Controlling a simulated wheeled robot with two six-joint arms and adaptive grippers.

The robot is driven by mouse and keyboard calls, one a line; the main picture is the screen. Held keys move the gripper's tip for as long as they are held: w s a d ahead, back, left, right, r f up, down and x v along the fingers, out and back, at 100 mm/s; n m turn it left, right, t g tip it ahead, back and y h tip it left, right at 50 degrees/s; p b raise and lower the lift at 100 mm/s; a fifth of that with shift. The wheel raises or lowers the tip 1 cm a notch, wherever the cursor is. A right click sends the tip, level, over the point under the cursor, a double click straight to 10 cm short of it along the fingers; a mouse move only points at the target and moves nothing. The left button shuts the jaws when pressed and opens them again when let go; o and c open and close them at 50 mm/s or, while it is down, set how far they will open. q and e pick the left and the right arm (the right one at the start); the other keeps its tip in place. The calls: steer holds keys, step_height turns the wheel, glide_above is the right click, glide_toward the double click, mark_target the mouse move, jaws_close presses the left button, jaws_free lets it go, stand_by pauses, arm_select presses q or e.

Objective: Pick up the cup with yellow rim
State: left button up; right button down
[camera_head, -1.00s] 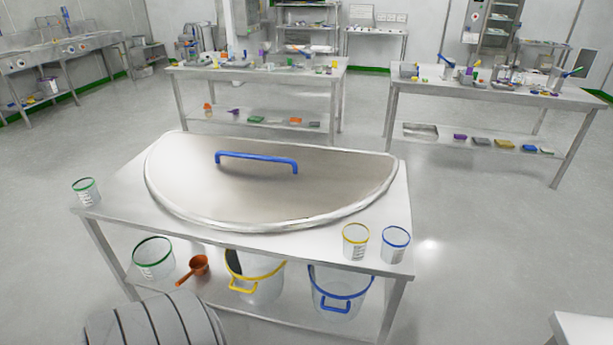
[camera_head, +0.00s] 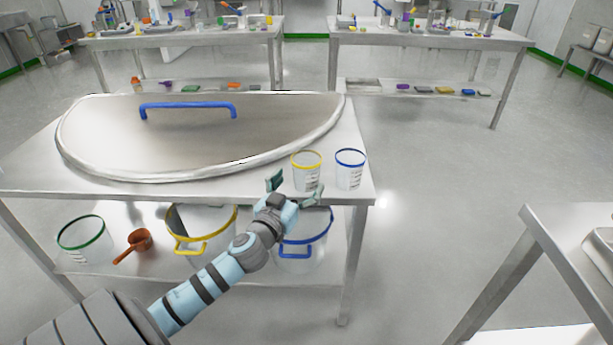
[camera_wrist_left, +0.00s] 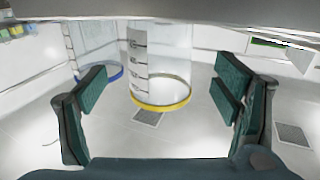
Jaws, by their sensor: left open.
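The clear cup with the yellow rim (camera_head: 306,174) stands upright near the front right corner of the steel table. My left gripper (camera_head: 294,190) is open just in front of this cup, with its fingers spread to either side. In the left wrist view, which looks upside down, the cup (camera_wrist_left: 158,66) appears between the two green-padded fingers (camera_wrist_left: 161,88), with the yellow rim low in the picture. I see no finger touching it. My right gripper is not in view.
A similar cup with a blue rim (camera_head: 350,171) stands close to the right. A large lid (camera_head: 200,140) with a blue handle covers much of the tabletop (camera_head: 357,192). Buckets with yellow (camera_head: 203,218) and blue (camera_head: 318,226) rims stand on the lower shelf.

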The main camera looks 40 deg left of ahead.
mark_target(311, 163)
arm_select(q)
steer(key=x, duration=0.5)
steer(key=shift+w+r, duration=0.2)
steer(key=shift+r, duration=0.15)
steer(key=shift+s, duration=0.1)
steer(key=c, duration=1.2)
steer(key=shift+o, duration=0.2)
steer(key=shift+r, duration=0.1)
